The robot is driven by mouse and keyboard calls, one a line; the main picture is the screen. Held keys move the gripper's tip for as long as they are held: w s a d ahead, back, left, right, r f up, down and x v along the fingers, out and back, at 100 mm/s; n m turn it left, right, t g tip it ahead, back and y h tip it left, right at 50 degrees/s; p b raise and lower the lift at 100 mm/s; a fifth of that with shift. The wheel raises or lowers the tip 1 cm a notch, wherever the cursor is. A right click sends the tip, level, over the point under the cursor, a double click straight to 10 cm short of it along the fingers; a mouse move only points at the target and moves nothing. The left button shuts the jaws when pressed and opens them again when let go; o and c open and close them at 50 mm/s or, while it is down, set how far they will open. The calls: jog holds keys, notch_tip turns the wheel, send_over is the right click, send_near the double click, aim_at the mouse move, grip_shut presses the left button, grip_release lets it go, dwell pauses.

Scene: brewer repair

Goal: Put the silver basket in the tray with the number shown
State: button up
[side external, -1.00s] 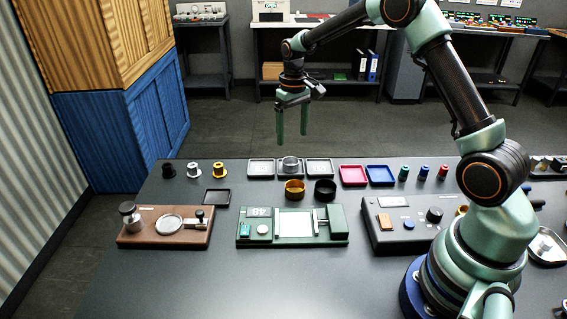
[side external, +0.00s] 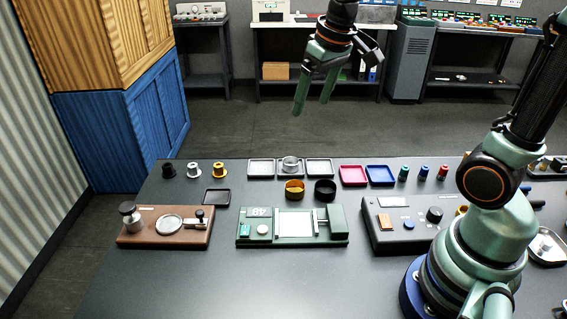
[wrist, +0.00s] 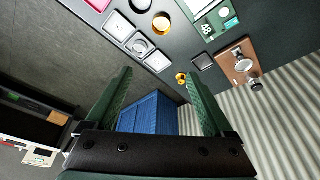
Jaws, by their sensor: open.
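The silver basket (side external: 290,163) sits in the middle one of three grey trays at the back of the table; it also shows in the wrist view (wrist: 140,45). The left tray (side external: 261,169) and right tray (side external: 319,169) look empty; any marks on them are too faint to read. The green unit (side external: 334,239) in front has a label that appears to read 48 (wrist: 207,29). My gripper (side external: 312,105) is open and empty, high above and behind the trays, apart from everything.
A gold basket (side external: 294,190) and a black basket (side external: 325,191) stand just in front of the trays. Red (side external: 353,176) and blue (side external: 380,175) trays lie to the right. A brown unit (side external: 150,238) is at front left. The front of the table is clear.

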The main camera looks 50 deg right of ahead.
jog(key=s+a+t, duration=0.2)
jog(key=s+a, duration=0.1)
jog(key=s, duration=0.5)
jog(key=shift+s+f+n, duration=0.3)
jog(key=shift+s+f, duration=0.1)
